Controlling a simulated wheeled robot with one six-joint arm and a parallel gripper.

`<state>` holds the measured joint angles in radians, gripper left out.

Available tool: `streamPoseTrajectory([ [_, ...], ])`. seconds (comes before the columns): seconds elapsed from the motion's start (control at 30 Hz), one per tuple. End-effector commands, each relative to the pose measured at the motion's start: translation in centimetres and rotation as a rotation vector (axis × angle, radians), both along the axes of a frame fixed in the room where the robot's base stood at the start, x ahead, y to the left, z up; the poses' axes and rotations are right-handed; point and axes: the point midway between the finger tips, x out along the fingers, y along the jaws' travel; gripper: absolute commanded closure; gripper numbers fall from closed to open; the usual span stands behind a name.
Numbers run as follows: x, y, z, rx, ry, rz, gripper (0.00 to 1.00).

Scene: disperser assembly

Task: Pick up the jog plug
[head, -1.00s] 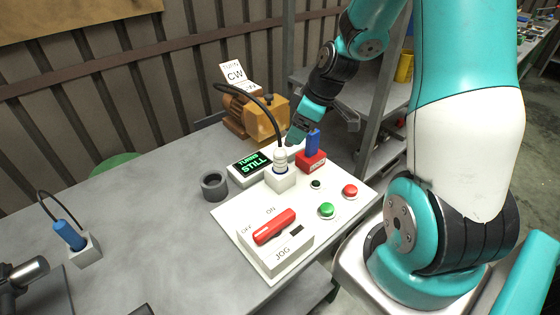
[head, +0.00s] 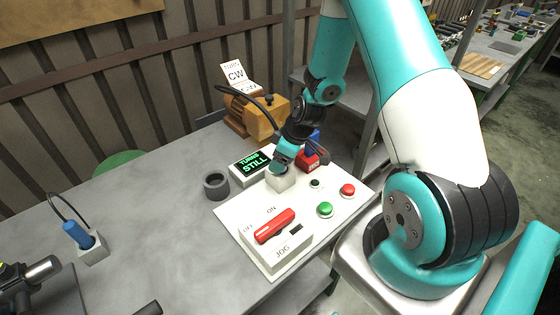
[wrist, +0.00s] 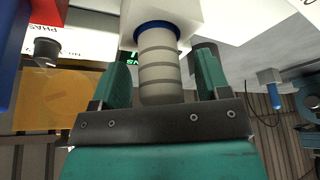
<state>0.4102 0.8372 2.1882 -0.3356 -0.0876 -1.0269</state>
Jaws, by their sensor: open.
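A pale grey ribbed plug (wrist: 160,75) stands in a white socket block (head: 281,184) on the white board, with a blue ring at its base in the wrist view. I take it for the jog plug, though I see no label on it. In the wrist view my gripper (wrist: 161,78) is open, with one finger on each side of the plug and gaps visible between. In the head view my gripper (head: 281,167) is right over the socket and hides the plug. A blue plug (head: 78,234) with a black cable sits in another white socket at the left.
A red block (head: 308,160) with a blue piece stands just behind my gripper. The display (head: 251,164) reads "TURNS STILL". A dark ring (head: 215,185), green button (head: 325,209), red button (head: 347,190) and red lever (head: 274,226) are nearby. The motor (head: 258,114) stands behind.

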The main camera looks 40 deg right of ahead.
Motion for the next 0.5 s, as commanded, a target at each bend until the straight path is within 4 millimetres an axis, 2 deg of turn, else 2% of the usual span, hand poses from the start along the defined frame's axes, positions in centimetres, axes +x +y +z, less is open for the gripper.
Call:
streamPoseTrajectory([
  [0.2, 0.03, 0.01, -0.05, -0.001, -0.001, 0.0, 0.33],
  [0.43, 0.03, 0.01, -0.03, 0.001, -0.001, 0.0, 0.86],
  [0.47, 0.03, 0.01, -0.03, 0.001, -0.001, 0.0, 0.9],
  [0.5, 0.05, 0.01, 0.0, 0.0, -0.001, 0.0, 0.9],
])
